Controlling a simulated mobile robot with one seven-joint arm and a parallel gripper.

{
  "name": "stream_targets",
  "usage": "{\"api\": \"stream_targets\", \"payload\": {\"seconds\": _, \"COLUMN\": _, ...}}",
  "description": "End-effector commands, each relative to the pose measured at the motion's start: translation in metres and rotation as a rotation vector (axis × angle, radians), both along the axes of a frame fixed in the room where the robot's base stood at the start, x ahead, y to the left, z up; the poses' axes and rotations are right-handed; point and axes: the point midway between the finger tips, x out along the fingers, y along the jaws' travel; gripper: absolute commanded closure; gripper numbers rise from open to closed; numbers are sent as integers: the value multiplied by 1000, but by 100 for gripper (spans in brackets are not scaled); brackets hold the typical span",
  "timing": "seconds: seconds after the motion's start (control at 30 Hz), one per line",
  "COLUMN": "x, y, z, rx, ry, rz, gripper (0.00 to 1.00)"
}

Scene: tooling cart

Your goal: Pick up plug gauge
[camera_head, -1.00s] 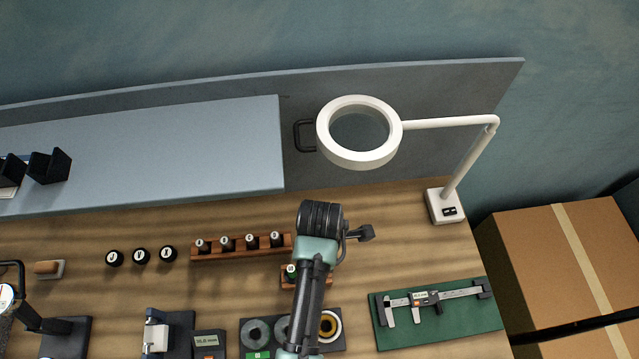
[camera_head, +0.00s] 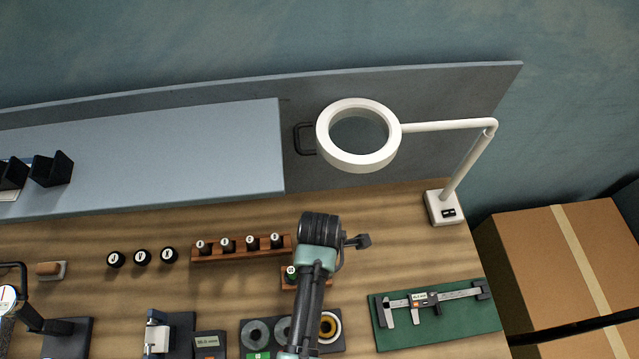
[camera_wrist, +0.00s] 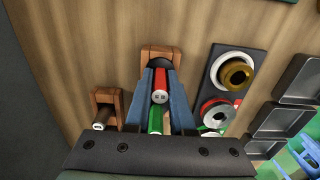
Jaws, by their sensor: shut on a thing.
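The plug gauge (camera_wrist: 160,86) shows in the wrist view as a cylinder with a red part and a pale marked end face, with a green part (camera_wrist: 155,118) nearer the camera. My gripper (camera_wrist: 161,72) has its two blue fingers on either side of it and is shut on it. A small wooden holder (camera_wrist: 158,52) is right behind the fingertips; I cannot tell whether the gauge still touches it. My fingers are hidden there.
A dark tray of rings (camera_head: 250,332) lies in front, and a caliper on a green mat (camera_head: 455,327) to the right. A ring lamp (camera_head: 328,150) hangs behind.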

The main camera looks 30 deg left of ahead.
Motion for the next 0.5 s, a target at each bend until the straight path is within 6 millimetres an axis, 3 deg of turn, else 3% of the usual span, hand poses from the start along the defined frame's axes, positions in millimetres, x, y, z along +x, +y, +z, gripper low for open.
{"api": "stream_targets", "payload": {"seconds": 0.33, "x": 1, "y": 0, "z": 3, "rx": 0, "ry": -2, "rz": 0, "gripper": 100}}
{"api": "stream_targets", "payload": {"seconds": 0.5, "x": 2, "y": 0, "z": 23, "rx": 1, "ry": -5, "rz": 0, "gripper": 100}}
